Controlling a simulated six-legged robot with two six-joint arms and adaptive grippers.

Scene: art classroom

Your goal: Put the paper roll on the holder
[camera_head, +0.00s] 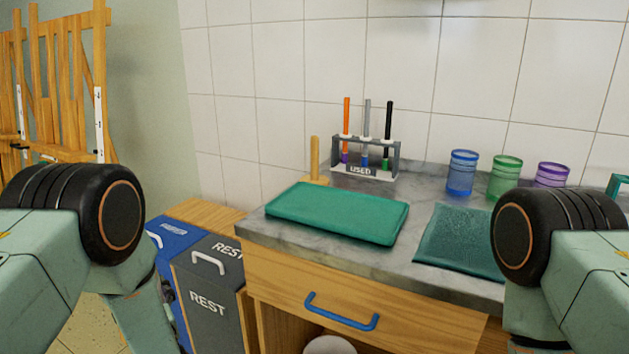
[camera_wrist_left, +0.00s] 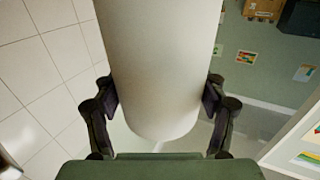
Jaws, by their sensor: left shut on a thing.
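The paper roll (camera_wrist_left: 160,50) is a thick white cylinder that fills the middle of the left wrist view. My left gripper (camera_wrist_left: 162,95) is shut on it, with one finger on each side. The roll's far end runs out of that picture. The holder (camera_head: 315,158) looks to be the upright wooden peg on a small wooden base, at the back left of the counter in the head view. Its peg is bare. The left gripper itself does not show in the head view. My right gripper is in neither view.
A dark green mat (camera_head: 460,245) and blue, green and purple jars (camera_head: 462,175) are farther right. A white round thing (camera_head: 330,345) shows below the drawer.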

